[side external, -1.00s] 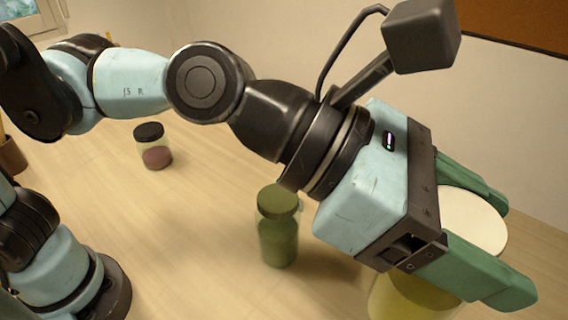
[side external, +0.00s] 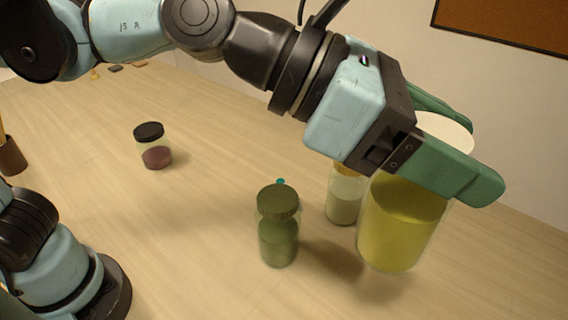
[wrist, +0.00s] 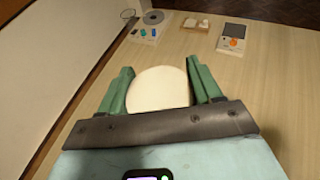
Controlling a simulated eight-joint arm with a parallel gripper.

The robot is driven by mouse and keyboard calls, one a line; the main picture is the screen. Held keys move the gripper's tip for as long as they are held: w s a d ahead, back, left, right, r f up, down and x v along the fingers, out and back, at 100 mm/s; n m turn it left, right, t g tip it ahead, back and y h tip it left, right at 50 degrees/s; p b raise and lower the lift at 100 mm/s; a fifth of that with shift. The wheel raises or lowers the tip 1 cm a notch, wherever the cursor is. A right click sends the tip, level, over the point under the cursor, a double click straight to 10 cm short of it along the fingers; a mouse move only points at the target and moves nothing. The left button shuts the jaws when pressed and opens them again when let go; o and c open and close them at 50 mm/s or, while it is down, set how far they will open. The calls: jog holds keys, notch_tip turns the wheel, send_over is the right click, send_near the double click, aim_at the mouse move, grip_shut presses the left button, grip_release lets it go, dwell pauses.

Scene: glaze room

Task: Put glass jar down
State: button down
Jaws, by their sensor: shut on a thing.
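The glass jar (side external: 402,225) is large and clear, with yellow contents and a white lid (side external: 445,131). My gripper (side external: 470,158) is shut on it near the top, one green finger on each side. The jar looks upright at the right of the side view. I cannot tell whether its base touches the table. In the wrist view the white lid (wrist: 158,90) sits between the fingers, and the jar's body is hidden below it.
A green jar (side external: 278,240) and a pale jar (side external: 345,203), partly behind my gripper, stand left of the held jar. A dark-lidded jar (side external: 155,148) stands farther left. The wrist view shows a tray (wrist: 196,30) and a device (wrist: 232,40) at the far side.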

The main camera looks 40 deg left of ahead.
jog(key=w+a+n+t+y, duration=0.2)
jog(key=w+a+n, duration=0.15)
jog(key=a, duration=0.65)
jog(key=w+a+n+t+y, duration=0.2)
jog(key=w+a+y, duration=0.15)
jog(key=a, duration=0.55)
jog(key=w+a+n+t+y, duration=0.1)
jog(key=w+a+n+t, duration=0.2)
jog(key=a, duration=0.7)
notch_tip(320, 180, down, 11)
jog(key=w+a+f, duration=0.6)
jog(key=a+f, duration=0.4)
jog(key=f, duration=0.1)
jog(key=shift+g, duration=0.3)
jog(key=shift+f+m, duration=0.25)
jog(key=shift+c, duration=1)
grip_release()
